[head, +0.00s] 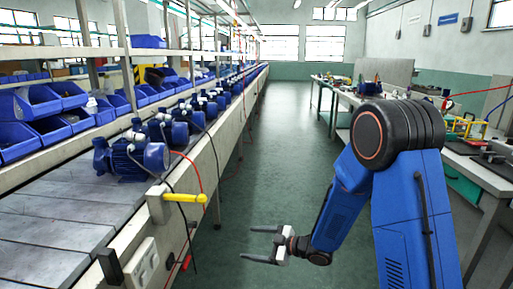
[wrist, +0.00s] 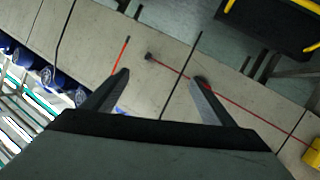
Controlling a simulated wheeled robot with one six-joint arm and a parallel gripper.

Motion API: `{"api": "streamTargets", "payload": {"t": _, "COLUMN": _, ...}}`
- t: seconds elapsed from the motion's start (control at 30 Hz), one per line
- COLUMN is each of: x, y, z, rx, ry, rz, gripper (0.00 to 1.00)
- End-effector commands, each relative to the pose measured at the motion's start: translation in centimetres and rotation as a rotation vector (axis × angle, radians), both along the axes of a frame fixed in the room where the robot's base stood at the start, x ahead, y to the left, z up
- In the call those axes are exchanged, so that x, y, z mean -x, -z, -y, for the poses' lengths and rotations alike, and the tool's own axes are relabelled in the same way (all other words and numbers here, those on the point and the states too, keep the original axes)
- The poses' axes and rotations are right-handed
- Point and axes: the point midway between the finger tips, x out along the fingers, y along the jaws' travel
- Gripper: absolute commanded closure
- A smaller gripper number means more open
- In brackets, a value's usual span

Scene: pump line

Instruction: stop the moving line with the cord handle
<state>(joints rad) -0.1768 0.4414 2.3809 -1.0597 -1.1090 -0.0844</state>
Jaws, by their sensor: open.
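A yellow bar-shaped handle (head: 185,198) sticks out to the right from a pale box (head: 158,203) on the near edge of the line. A red cord (head: 190,165) runs close by it. My gripper (head: 246,243) is open and empty, over the aisle to the right of the handle and lower in the picture, clearly apart from it. In the wrist view my open fingers (wrist: 160,78) have a thin red cord (wrist: 240,103) crossing beyond them, and a yellow piece (wrist: 313,155) is cut off at the right edge. I cannot tell if that is the handle.
Several blue pumps (head: 130,158) stand on the line (head: 55,210), with blue bins (head: 35,103) behind. A white switch box (head: 141,262) and a small red part (head: 186,262) are on the line's side. A cluttered bench (head: 470,165) stands right. The aisle floor (head: 275,140) is clear.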

Motion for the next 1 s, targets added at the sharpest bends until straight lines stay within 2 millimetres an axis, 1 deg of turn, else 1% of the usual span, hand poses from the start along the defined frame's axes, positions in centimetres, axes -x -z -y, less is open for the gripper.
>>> {"api": "streamTargets", "payload": {"t": 0.03, "x": -0.7, "y": -1.2, "z": 1.0, "rx": 0.03, "ry": 0.043, "rz": 0.012, "gripper": 0.22}}
{"api": "streamTargets", "payload": {"t": 0.17, "x": -2.2, "y": -3.3, "z": 4.0, "rx": 0.11, "ry": 0.168, "rz": 0.016, "gripper": 0.22}}
{"api": "streamTargets", "payload": {"t": 0.23, "x": -2.7, "y": -4.5, "z": 5.8, "rx": 0.148, "ry": 0.237, "rz": 0.014, "gripper": 0.22}}
{"api": "streamTargets", "payload": {"t": 0.37, "x": -3.2, "y": -6.7, "z": 9.2, "rx": 0.209, "ry": 0.365, "rz": 0.0, "gripper": 0.22}}
{"api": "streamTargets", "payload": {"t": 0.5, "x": -2.9, "y": -9.2, "z": 13.1, "rx": 0.262, "ry": 0.502, "rz": -0.029, "gripper": 0.22}}
{"api": "streamTargets", "payload": {"t": 0.67, "x": -1.5, "y": -11.8, "z": 17.5, "rx": 0.309, "ry": 0.655, "rz": -0.079, "gripper": 0.22}}
{"api": "streamTargets", "payload": {"t": 0.77, "x": 0.0, "y": -13.3, "z": 20.1, "rx": 0.328, "ry": 0.747, "rz": -0.119, "gripper": 0.22}}
{"api": "streamTargets", "payload": {"t": 0.87, "x": 1.8, "y": -14.6, "z": 22.6, "rx": 0.341, "ry": 0.835, "rz": -0.165, "gripper": 0.22}}
{"api": "streamTargets", "payload": {"t": 1.0, "x": 5.1, "y": -16.2, "z": 25.7, "rx": 0.35, "ry": 0.949, "rz": -0.242, "gripper": 0.22}}
